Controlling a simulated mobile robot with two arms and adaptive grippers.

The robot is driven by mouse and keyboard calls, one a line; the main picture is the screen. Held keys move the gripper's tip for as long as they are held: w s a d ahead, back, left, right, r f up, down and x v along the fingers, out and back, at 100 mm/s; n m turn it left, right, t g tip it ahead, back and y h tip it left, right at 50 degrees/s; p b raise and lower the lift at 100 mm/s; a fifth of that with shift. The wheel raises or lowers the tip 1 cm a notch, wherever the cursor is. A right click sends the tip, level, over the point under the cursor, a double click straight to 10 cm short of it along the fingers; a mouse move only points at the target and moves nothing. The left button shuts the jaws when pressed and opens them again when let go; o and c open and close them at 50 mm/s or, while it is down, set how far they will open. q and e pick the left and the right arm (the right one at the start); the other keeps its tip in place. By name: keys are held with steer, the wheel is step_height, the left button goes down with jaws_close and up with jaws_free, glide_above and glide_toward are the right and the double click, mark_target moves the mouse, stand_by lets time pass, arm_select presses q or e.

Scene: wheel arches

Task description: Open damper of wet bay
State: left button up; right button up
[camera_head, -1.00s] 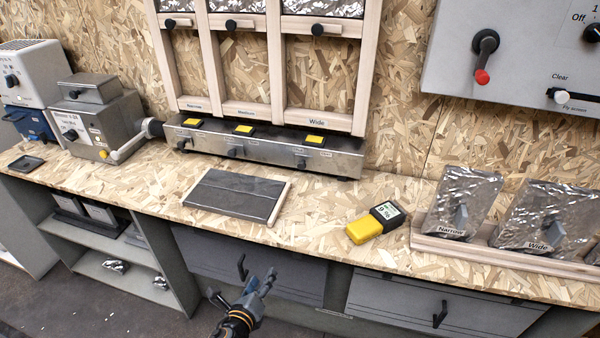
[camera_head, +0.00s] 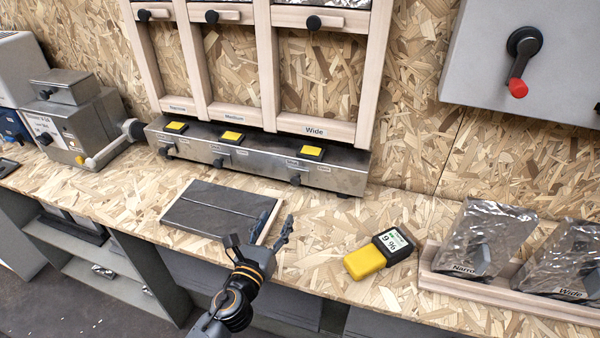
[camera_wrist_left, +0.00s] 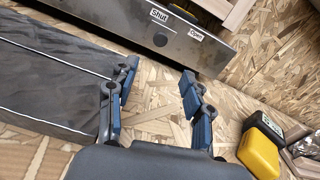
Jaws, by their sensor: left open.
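A metal box (camera_head: 255,163) runs below three wooden-framed bays labelled Narrow, Medium and Wide. Its front has three dark damper knobs: left (camera_head: 165,152), middle (camera_head: 218,162) and right (camera_head: 295,180). In the left wrist view one knob (camera_wrist_left: 160,40) sits just below the "Shut" label, with "Open" to its right. My left gripper (camera_head: 272,228) is open and empty above the bench, in front of the box and apart from the knobs. Its spread fingers (camera_wrist_left: 158,80) also show in the left wrist view. Which bay is wet cannot be told. My right gripper is not in view.
A dark flat panel (camera_head: 215,208) lies on the bench beside my left gripper. A yellow and black meter (camera_head: 365,262) lies to its right. Foil-covered pieces (camera_head: 482,240) stand in a wooden rack at right. A grey machine (camera_head: 80,125) stands left.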

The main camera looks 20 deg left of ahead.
mark_target(295, 182)
arm_select(q)
steer(key=w, duration=1.4)
steer(key=shift+d, duration=0.25)
steer(key=shift+r, duration=0.1)
jaws_close()
